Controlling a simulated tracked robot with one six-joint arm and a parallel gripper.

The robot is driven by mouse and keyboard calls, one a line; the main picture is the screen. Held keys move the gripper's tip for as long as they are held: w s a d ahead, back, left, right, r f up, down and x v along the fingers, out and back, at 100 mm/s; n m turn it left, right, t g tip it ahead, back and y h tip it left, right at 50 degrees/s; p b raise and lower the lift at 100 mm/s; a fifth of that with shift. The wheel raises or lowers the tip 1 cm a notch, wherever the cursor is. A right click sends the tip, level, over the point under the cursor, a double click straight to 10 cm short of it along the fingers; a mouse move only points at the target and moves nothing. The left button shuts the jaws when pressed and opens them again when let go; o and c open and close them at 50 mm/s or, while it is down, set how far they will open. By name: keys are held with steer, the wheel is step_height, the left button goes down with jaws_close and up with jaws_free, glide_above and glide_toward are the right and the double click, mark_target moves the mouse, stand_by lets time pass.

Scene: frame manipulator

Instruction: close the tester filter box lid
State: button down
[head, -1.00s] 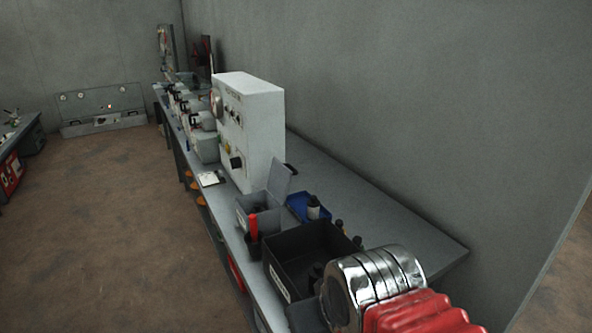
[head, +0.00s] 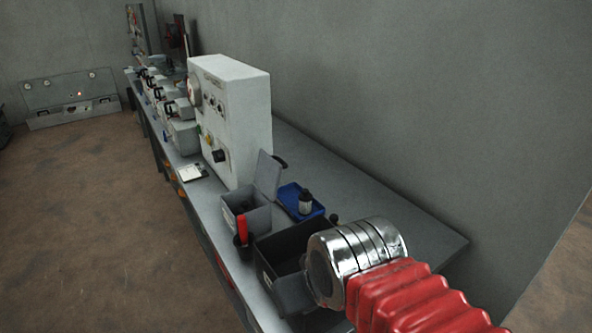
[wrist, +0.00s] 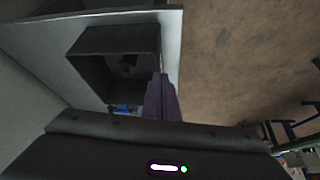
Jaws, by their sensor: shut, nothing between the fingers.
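In the head view, a small grey box (head: 233,203) stands on the bench beside the white cabinet. Its lid (head: 267,176) is open and stands upright at the box's far right side. A red item (head: 242,229) stands at its near side. I take this to be the tester filter box. My gripper is mostly hidden behind my arm's wrist in the head view, low over the black bin and nearer than the grey box. In the wrist view its fingers (wrist: 160,78) are together and empty, in front of the bin. The grey box is not clear in that view.
The open black bin (head: 266,266) stands between my arm and the grey box, and also shows in the wrist view (wrist: 84,73). A blue tray (head: 290,208) holds a dark bottle (head: 305,203). The tall white cabinet (head: 236,115) stands beyond. The bench's right part is clear.

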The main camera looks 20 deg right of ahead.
steer(key=w+a+f+m+g+y, duration=0.2)
steer(key=w+a+m+y, duration=0.25)
steer(key=w+y, duration=0.4)
steer(key=w+d+r+m+t+y, duration=0.1)
steer(key=w+d+m+t+y, duration=0.2)
steer(key=w, duration=1.1)
steer(key=w+d+f+m+t+h, duration=0.2)
steer(key=w+d+m+t, duration=0.3)
steer(key=d, duration=0.8)
steer(key=w+d+f+m+t+h, duration=0.1)
steer(key=w+d+f+m+t, duration=0.3)
steer(key=w+d, duration=0.5)
steer(key=d+m+t, duration=0.2)
steer(key=d, duration=0.2)
steer(key=shift+w+h, duration=0.35)
steer(key=shift+a, duration=0.1)
